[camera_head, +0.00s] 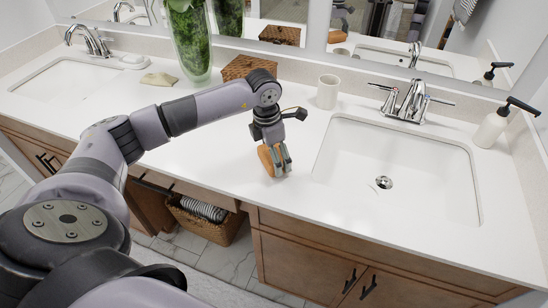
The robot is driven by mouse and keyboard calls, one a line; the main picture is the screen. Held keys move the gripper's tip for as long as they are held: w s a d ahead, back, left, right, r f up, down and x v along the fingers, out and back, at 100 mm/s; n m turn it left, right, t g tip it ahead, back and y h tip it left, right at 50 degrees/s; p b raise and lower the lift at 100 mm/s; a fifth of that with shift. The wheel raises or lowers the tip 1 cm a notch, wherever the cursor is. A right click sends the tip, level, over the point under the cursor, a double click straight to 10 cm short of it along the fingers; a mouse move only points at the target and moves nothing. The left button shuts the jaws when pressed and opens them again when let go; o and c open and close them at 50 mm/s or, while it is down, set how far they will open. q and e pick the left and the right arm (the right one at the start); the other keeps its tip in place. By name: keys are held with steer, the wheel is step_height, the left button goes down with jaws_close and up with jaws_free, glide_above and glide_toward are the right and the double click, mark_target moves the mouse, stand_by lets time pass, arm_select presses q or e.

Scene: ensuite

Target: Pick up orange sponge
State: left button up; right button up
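The orange sponge (265,159) stands on edge on the white counter, left of the right-hand sink. My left gripper (279,160) reaches down to it, with its grey fingers at the sponge's right side and partly covering it. I cannot tell whether the fingers are closed on the sponge or only beside it. The sponge's lower edge looks at or very near the counter surface. My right gripper is not in view.
The right sink (400,165) with its chrome faucet (408,102) lies right of the gripper. A white cup (327,92), a woven box (248,66), a green-filled glass vase (190,45) and a soap dispenser (492,128) stand along the back. The counter's front edge is close.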

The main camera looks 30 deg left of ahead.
arm_select(q)
steer(key=c, duration=0.3)
steer(key=shift+c, duration=0.2)
step_height(320, 180, up, 20)
steer(key=b, duration=0.2)
steer(key=shift+b, duration=0.3)
